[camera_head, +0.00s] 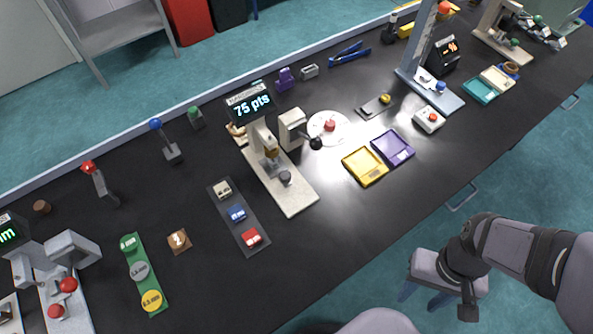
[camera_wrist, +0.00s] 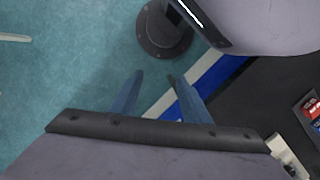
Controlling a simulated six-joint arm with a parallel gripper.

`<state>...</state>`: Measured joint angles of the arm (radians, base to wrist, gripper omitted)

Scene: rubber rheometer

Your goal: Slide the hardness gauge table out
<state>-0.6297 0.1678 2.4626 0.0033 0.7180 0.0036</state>
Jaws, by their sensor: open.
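The hardness gauge (camera_head: 262,140) stands mid-bench in the head view, with a lit display reading 75 pts. Its pale base plate (camera_head: 294,198) reaches toward the front of the bench. A small dark round piece (camera_head: 285,177) sits on that plate under the gauge head; I cannot tell whether this is the sliding table. My gripper (camera_head: 420,298) is open and empty, over the floor in front of the bench, well apart from the gauge. Its two blue fingers also show in the wrist view (camera_wrist: 155,76), above teal floor. The gauge is not recognisable in the wrist view.
Left of the gauge lies a dark strip (camera_head: 250,234) with several small blocks. A yellow tray (camera_head: 366,178) and a purple tray (camera_head: 404,155) lie to its right. A black-knobbed unit (camera_head: 293,130) stands close behind. The bench front (camera_head: 345,245) has clear room.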

